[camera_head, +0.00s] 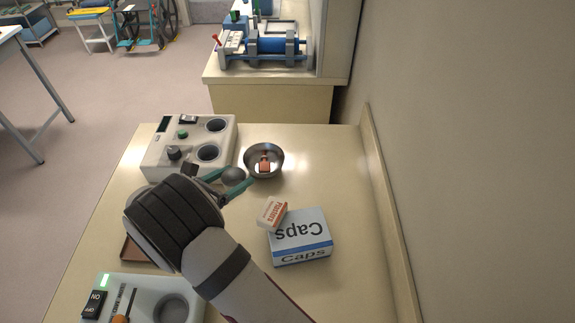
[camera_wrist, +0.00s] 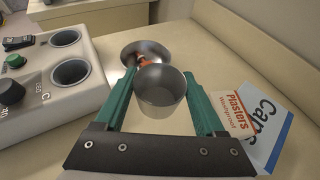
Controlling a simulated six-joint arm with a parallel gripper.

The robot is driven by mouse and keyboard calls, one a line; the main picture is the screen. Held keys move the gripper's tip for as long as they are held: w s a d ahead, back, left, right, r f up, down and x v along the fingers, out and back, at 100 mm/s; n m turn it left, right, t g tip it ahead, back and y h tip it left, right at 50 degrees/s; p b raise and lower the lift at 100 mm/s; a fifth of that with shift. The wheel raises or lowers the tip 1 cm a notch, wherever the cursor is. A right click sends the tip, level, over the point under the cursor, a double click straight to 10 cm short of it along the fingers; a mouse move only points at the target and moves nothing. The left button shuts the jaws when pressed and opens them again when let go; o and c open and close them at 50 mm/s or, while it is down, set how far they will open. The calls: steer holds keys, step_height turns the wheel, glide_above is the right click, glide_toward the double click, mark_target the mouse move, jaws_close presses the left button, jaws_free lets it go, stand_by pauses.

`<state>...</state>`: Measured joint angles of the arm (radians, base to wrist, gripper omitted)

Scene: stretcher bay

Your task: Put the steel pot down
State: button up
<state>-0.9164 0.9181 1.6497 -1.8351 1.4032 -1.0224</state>
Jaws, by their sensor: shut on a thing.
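The steel pot (camera_wrist: 160,92) is a small, plain grey metal cup. In the wrist view it sits between the two teal fingers of my gripper (camera_wrist: 159,80), which is shut on it. The pot looks upright, and its inside looks empty. In the head view the pot (camera_head: 233,176) shows small at the tips of my gripper (camera_head: 230,183), near the front right corner of the grey device. Whether its base is clear of the bench or touching it I cannot tell. My arm hides part of the bench to the left.
A steel bowl (camera_head: 277,160) holding a reddish-brown item stands just beyond the pot. A grey device (camera_head: 157,155) with two round wells is at the left. A plasters box (camera_head: 271,213) and a Caps box (camera_head: 300,238) are at the right. Bare bench (camera_head: 335,180) lies toward the wall.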

steer(key=w+d+r, duration=0.2)
steer(key=w+d, duration=0.9)
steer(key=d, duration=0.1)
steer(key=w+d+f+n+t+y, duration=0.1)
steer(key=w+d, duration=0.1)
steer(key=d, duration=0.7)
steer(key=w+d+n+y, duration=0.1)
steer(key=w+d, duration=0.2)
steer(key=d, duration=0.7)
steer(key=w+a+f, duration=0.1)
steer(key=a+f, duration=0.1)
steer(key=a, duration=0.1)
steer(key=w+a+f, duration=0.2)
steer(key=a, duration=0.1)
steer(key=w+a+f, duration=0.1)
steer(key=a+f, duration=0.1)
steer(key=a, duration=0.1)
steer(key=shift+w+a+f, duration=0.15)
steer(key=shift+w+f, duration=0.15)
steer(key=shift+f, duration=0.05)
steer(key=shift+w+a+f, duration=0.1)
steer(key=shift+a+f, duration=0.05)
steer(key=shift+f, duration=0.95)
steer(key=shift+w+a+f, duration=0.1)
steer(key=shift+f, duration=0.95)
